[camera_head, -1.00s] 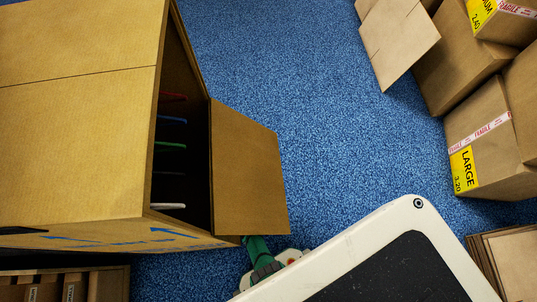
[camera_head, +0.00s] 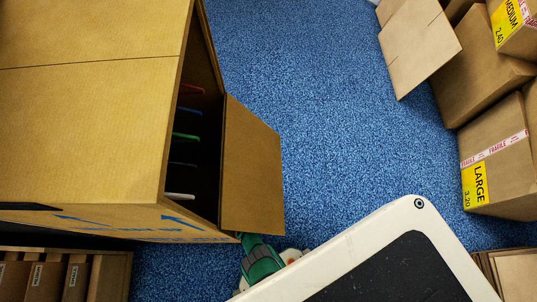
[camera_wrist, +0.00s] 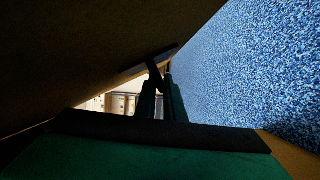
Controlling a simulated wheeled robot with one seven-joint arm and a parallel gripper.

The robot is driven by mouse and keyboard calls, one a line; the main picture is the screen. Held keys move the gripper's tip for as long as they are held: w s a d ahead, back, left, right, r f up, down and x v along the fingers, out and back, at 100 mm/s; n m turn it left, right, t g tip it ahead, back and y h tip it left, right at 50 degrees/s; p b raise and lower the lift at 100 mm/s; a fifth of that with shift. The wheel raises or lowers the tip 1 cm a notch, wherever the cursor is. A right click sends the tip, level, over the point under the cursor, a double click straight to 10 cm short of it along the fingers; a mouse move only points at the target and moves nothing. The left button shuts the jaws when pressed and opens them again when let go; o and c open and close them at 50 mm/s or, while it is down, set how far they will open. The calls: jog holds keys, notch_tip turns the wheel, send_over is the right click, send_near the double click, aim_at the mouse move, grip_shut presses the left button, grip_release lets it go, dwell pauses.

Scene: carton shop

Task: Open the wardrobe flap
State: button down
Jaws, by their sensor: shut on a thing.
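The wardrobe carton (camera_head: 90,120) is a large brown box on the left of the head view. Its side opening is dark inside, with several coloured hangers showing. The wardrobe flap (camera_head: 252,170) stands out from the opening on its right side, partly open. My green gripper (camera_head: 243,238) is at the flap's lower end, partly hidden by it. In the wrist view the dark fingers (camera_wrist: 158,72) are shut on the flap (camera_wrist: 75,65), which fills the upper left; the exact contact is shadowed.
Blue carpet (camera_head: 330,130) is clear to the right of the flap. Stacked cartons (camera_head: 495,160) stand at the right, one with a hanging flap (camera_head: 418,50). Flat or narrow cartons (camera_head: 60,275) stand at the lower left.

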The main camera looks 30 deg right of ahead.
jog(key=c, duration=2.2)
grip_release()
jog(key=v, duration=1)
jog(key=shift+s+a, duration=0.2)
jog(key=shift+a, duration=0.1)
